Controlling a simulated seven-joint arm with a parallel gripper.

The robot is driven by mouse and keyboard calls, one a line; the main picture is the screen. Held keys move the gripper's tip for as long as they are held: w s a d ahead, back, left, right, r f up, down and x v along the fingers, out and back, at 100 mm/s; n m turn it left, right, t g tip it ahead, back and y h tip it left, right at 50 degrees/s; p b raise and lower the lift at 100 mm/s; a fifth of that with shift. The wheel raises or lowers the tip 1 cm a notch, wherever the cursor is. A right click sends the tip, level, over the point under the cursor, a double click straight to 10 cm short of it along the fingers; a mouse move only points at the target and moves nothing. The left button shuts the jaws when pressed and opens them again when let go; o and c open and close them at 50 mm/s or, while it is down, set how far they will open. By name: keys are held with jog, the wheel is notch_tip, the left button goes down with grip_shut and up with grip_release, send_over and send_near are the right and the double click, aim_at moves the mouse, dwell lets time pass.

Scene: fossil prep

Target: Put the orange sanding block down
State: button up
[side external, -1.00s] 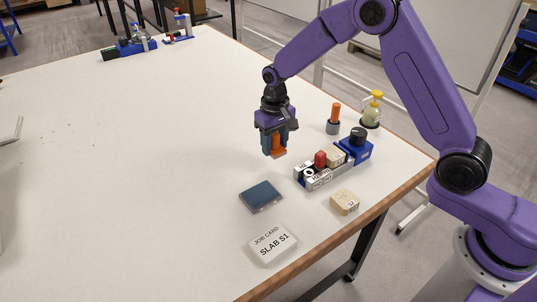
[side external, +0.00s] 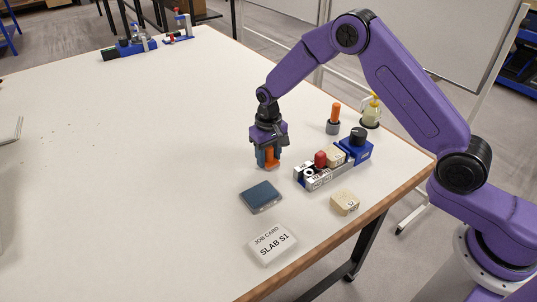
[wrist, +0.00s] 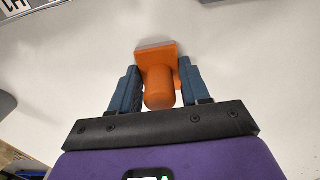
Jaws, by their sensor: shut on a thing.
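The orange sanding block (side external: 270,155) is between the two blue fingers of my gripper (side external: 268,160), which is shut on it. In the wrist view the orange block (wrist: 158,78) shows a flat square plate at its far end and a rounded knob nearer the camera. The gripper's fingers (wrist: 156,88) stand on both sides of the knob. In the side view the gripper points down at the white table (side external: 150,150), and the block's lower end is at or just above the top. I cannot tell whether it touches.
A holder with several items (side external: 325,172), a beige block (side external: 344,203) and an orange-topped tool (side external: 333,119) stand to the right. The table's left is largely clear.

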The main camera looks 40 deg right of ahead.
jog(key=o, duration=0.9)
jog(key=shift+o, duration=0.2)
notch_tip(320, 180, up, 12)
jog(key=shift+r, duration=0.1)
